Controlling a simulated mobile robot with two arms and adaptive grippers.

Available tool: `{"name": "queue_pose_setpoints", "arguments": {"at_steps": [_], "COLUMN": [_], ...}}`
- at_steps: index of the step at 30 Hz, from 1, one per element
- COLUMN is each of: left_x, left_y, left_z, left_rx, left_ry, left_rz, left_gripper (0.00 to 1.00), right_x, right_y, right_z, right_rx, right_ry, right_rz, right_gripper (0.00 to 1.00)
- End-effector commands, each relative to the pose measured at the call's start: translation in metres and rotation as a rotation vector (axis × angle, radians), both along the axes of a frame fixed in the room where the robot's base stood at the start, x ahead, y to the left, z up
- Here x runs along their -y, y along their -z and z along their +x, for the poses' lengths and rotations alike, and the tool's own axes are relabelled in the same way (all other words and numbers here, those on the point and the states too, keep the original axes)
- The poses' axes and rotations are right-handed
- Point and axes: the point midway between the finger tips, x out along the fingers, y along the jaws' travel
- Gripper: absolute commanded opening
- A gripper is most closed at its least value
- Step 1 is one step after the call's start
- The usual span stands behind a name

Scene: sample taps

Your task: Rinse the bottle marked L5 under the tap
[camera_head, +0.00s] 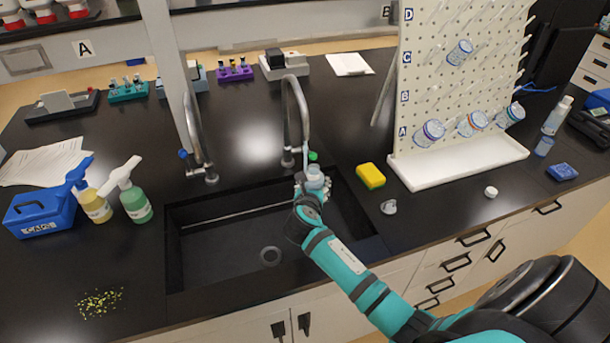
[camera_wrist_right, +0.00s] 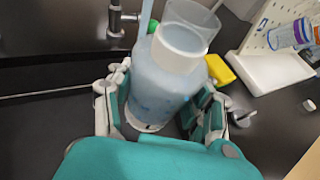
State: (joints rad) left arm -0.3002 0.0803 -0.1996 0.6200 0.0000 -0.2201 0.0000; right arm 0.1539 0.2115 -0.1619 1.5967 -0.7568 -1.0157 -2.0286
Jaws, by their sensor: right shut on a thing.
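My right gripper (camera_head: 313,186) is shut on a clear, bluish bottle (camera_head: 314,177) and holds it roughly upright over the right end of the black sink (camera_head: 215,250). The bottle fills the right wrist view (camera_wrist_right: 165,85), between the fingers, mouth up. No L5 mark can be read on it. The right tap (camera_head: 295,105), with a green knob (camera_head: 313,156), has its spout above the bottle. A thin pale-blue stream (camera_head: 305,155) comes down from the spout to the bottle. I cannot tell if it enters the mouth. The left tap (camera_head: 195,125) has a blue knob. My left gripper is out of view.
A yellow sponge (camera_head: 370,176), a grey cap-like piece (camera_head: 388,207) and a white one (camera_head: 491,192) lie right of the sink. A pegboard (camera_head: 455,70) holding several bottles stands on a white tray (camera_head: 458,163). Spray bottles (camera_head: 135,200) and a blue box (camera_head: 42,212) stand left.

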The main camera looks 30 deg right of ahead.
Motion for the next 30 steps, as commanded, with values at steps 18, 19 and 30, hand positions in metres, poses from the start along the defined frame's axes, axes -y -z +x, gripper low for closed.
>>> {"name": "queue_pose_setpoints", "arguments": {"at_steps": [18, 19, 30], "left_x": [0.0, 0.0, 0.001], "left_y": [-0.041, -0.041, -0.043], "left_z": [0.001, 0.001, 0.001], "left_rx": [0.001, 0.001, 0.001], "left_ry": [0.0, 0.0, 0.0], "left_rz": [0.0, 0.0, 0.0], "left_gripper": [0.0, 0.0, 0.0], "right_x": [-0.01, -0.01, -0.014], "right_y": [-0.02, -0.021, -0.025], "right_z": [-0.041, -0.043, -0.055], "right_rx": [0.002, 0.002, 0.001], "right_ry": [-0.002, -0.002, -0.001], "right_rz": [-0.001, -0.001, 0.0], "right_gripper": [0.21, 0.21, 0.21]}}
